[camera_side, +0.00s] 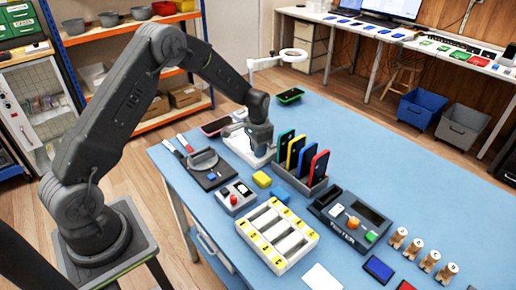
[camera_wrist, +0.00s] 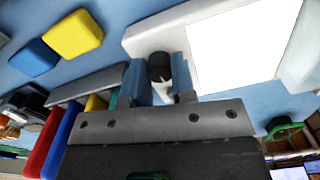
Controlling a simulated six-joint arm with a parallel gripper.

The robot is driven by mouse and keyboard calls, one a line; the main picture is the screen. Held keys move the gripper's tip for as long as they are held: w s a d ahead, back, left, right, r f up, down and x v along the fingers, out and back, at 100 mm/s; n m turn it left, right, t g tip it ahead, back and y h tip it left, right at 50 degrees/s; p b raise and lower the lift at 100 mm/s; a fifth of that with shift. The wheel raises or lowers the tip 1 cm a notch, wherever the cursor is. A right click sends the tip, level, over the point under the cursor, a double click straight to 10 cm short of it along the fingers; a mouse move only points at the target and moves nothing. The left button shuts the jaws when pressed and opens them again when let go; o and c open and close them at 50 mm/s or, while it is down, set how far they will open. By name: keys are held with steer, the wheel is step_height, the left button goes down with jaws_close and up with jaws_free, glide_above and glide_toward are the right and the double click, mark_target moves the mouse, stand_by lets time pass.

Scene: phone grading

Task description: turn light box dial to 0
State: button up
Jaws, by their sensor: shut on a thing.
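The light box (camera_side: 238,143) is a white box with a bright panel, near the far left part of the blue table. In the wrist view its white casing (camera_wrist: 150,38) and lit panel (camera_wrist: 245,45) fill the upper right. The dial (camera_wrist: 159,66) is a small dark knob on the casing beside the panel. My gripper (camera_wrist: 159,82) points down, with one blue-grey finger on each side of the dial, and is shut on it. In the side view my gripper (camera_side: 261,143) hides the dial. I cannot read the dial's setting.
A rack (camera_side: 290,180) of upright coloured phones stands close beside my gripper. A yellow block (camera_side: 262,179) and a blue block (camera_side: 280,193) lie nearby. A control box with a red button (camera_side: 236,197), a cream tray (camera_side: 277,238) and a tester (camera_side: 348,218) are nearer the front.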

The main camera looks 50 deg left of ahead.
steer(key=n, duration=0.5)
steer(key=shift+n, duration=0.3)
steer(key=n, duration=0.5)
steer(key=shift+n, duration=0.3)
steer(key=o, duration=0.9)
step_height(320, 180, up, 14)
steer(key=shift+f, duration=0.1)
stand_by(0.4)
